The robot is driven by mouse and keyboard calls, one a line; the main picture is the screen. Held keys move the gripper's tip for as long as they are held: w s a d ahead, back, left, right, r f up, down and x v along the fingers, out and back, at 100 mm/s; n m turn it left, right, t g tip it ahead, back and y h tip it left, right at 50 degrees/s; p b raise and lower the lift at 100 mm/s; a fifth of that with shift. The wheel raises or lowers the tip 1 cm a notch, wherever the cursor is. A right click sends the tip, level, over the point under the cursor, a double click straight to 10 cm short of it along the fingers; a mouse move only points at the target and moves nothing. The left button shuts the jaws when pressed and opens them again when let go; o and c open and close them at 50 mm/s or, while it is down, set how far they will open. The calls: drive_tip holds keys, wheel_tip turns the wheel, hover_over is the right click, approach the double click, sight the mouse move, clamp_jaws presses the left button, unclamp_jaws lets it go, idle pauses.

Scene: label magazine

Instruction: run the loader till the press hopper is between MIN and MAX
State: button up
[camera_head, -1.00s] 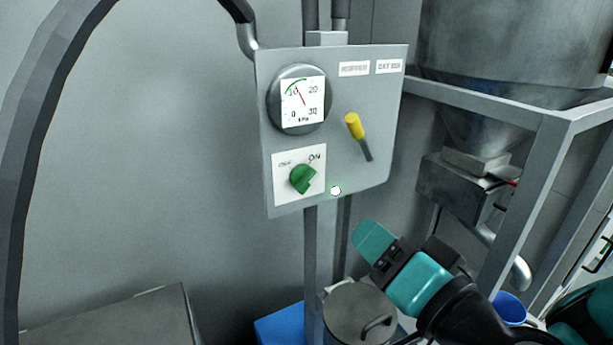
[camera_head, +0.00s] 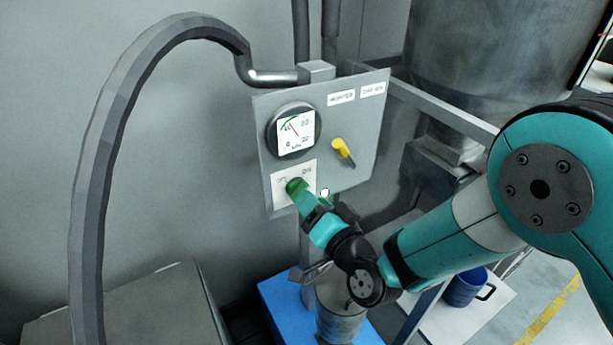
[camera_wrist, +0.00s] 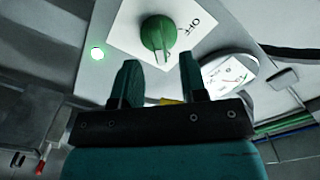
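A green rotary knob (camera_head: 294,187) sits on a white OFF/ON plate (camera_head: 308,182) low on a grey control panel (camera_head: 360,112). It also shows in the wrist view (camera_wrist: 158,36), just beyond my fingertips. My gripper (camera_wrist: 158,66) is open, its two fingers apart and pointing at the knob. In the head view my gripper (camera_head: 304,197) overlaps the knob's lower side, so contact cannot be told. The dial gauge (camera_head: 296,130) has its red needle near its green arc. No MIN or MAX marks can be made out.
A yellow-handled lever (camera_head: 340,148) is on the panel, right of the gauge. A large grey vessel (camera_head: 455,75) stands behind right. A curved hose (camera_head: 88,190) runs at left. Below are a lidded pot, a blue box (camera_head: 282,297) and a blue mug (camera_head: 465,287).

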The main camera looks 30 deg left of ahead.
sight(299, 190)
drive_tip(key=shift+p+x, duration=0.7)
drive_tip(key=shift+x, duration=0.8)
clamp_jaws()
drive_tip(key=shift+f+b, duration=0.1)
drive_tip(key=shift+b, duration=0.3)
drive_tip(key=shift+s+a+n+b, duration=0.15)
drive_tip(key=shift+n+b, duration=4.3)
drive_tip(key=shift+b, duration=2.4)
drive_tip(key=shift+s+d+n+b, duration=0.15)
drive_tip(key=shift+n+b, duration=4.3)
drive_tip(key=shift+b, duration=2.35)
drive_tip(key=shift+a, duration=0.1)
